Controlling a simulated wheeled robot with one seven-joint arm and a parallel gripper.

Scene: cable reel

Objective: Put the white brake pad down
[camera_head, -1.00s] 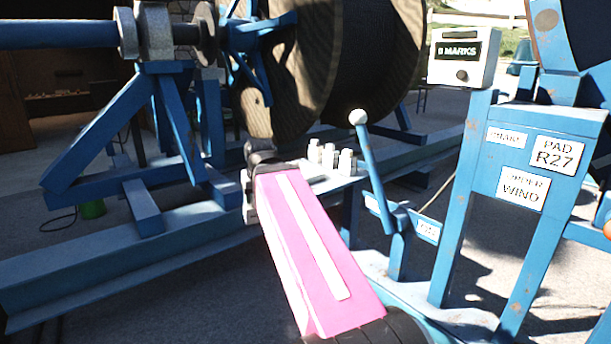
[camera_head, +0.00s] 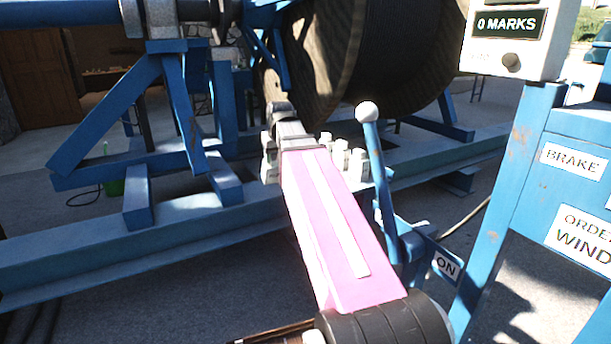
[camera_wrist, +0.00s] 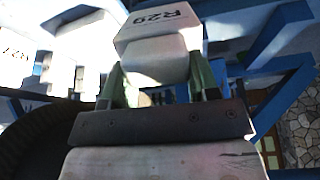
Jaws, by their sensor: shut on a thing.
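In the wrist view a white brake pad (camera_wrist: 158,38) marked R29 sits between the two green-tipped fingers of my gripper (camera_wrist: 161,78), which is shut on it. The pad is close in front of the wrist camera. In the head view my arm reaches away toward the reel stand, and its wrist end largely hides the gripper and the held pad. Several white pads (camera_head: 342,156) stand on a ledge just right of my wrist. In the wrist view another pale block (camera_wrist: 75,30) shows at the upper left; its lettering is unclear.
A lever with a white knob (camera_head: 367,112) rises close to the right of my arm. The large cable reel (camera_head: 400,60) stands behind. A blue post with BRAKE and order labels (camera_head: 572,161) and a counter box reading 0 MARKS (camera_head: 518,40) are at right. A blue beam (camera_head: 80,245) runs left.

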